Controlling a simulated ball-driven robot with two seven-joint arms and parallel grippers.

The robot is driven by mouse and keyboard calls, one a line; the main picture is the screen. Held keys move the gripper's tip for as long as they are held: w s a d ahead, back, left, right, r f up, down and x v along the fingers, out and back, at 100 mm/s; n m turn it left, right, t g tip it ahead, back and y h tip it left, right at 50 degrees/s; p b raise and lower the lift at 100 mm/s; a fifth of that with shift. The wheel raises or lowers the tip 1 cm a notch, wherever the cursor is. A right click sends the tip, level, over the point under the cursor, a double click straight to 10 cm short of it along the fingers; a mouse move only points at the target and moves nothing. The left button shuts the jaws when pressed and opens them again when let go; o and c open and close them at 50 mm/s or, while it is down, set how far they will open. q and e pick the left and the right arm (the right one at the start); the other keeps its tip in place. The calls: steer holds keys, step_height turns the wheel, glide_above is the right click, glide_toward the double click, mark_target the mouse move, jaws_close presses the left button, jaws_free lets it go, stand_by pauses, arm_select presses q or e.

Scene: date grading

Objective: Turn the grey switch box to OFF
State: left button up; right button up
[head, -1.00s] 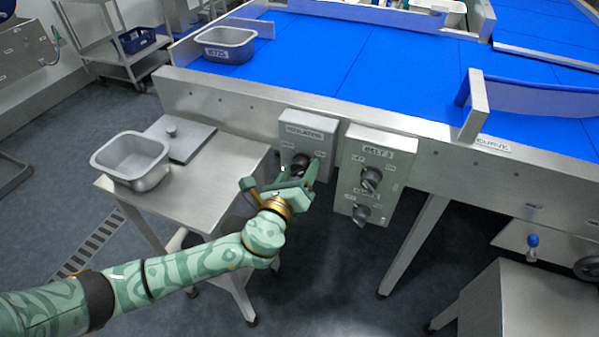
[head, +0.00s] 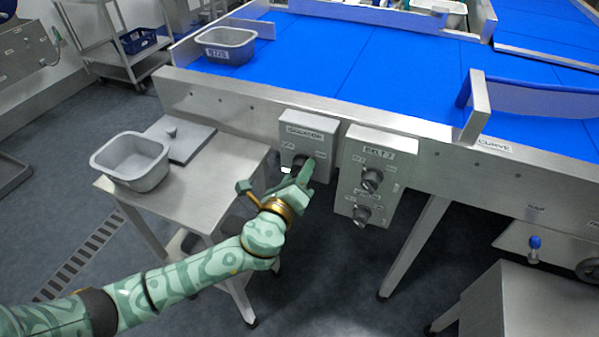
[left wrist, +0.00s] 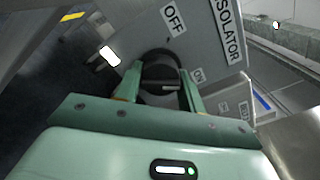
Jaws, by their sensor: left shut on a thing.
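The grey switch box (head: 322,135), labelled ISOLATOR, is mounted on the steel side of the conveyor. My left gripper (head: 298,174) is at the front of the box and shut on the knob. My gripper hides most of the knob in the head view, and I cannot tell exactly where its pointer stands. My right gripper is not in view.
A second grey box (head: 399,160) with two dark knobs hangs just right of the switch box. A steel side table (head: 215,180) with a grey tub (head: 131,181) stands to the left. Above is the blue conveyor belt (head: 310,50) with another grey tub (head: 226,56).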

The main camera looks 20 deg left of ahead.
arm_select(q)
steer(key=n, duration=0.4)
steer(key=shift+f+n+b, duration=0.15)
steer(key=shift+n+b, duration=0.15)
steer(key=shift+b, duration=0.05)
steer(key=n, duration=0.3)
steer(key=shift+n, duration=0.4)
steer(key=n, duration=0.3)
steer(key=shift+n+p, duration=0.55)
steer(key=shift+n, duration=1.45)
